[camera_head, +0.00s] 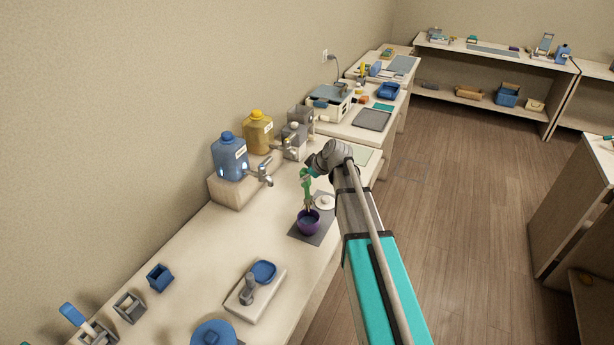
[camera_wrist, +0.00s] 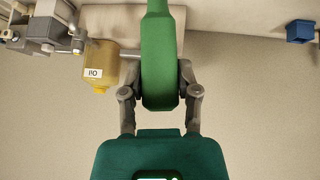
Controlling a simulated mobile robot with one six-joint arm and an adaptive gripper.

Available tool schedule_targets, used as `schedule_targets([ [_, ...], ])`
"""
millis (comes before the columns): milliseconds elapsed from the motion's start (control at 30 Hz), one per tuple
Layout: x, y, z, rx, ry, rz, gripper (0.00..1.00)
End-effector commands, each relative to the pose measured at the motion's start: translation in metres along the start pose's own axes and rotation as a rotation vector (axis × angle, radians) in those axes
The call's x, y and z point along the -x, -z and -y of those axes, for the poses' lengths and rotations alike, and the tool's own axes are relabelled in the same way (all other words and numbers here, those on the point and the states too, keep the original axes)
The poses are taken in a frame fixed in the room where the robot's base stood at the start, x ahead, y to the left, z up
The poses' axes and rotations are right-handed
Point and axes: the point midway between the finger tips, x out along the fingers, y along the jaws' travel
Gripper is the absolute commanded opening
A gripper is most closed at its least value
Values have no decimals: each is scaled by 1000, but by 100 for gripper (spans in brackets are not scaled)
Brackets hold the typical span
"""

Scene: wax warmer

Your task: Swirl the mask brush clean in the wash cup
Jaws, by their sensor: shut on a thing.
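My gripper (camera_wrist: 161,92) is shut on the green handle of the mask brush (camera_wrist: 159,50), with one finger on each side of it. In the head view the brush (camera_head: 307,190) hangs roughly upright below my wrist, its lower end at the mouth of a small purple cup (camera_head: 308,228), which I take for the wash cup. The cup holds something dark and stands on a grey mat (camera_head: 296,232). The brush tip is too small to make out, so I cannot tell how deep it sits or whether it touches the cup.
A white lidded dish (camera_head: 325,202) stands close behind the cup. Blue (camera_head: 229,160) and amber (camera_head: 258,133) tap bottles stand on a raised shelf by the wall. A white base with a blue dish (camera_head: 263,271) is nearer. Bare counter lies left of the mat.

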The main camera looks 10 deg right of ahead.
Motion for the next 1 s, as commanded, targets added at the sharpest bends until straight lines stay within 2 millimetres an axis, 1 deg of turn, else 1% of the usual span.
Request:
schedule_targets([
  [33, -5, -4, 1, 0, 0, 0, 0],
  [1000, -46, -38, 8, -2, -2, 0, 0],
])
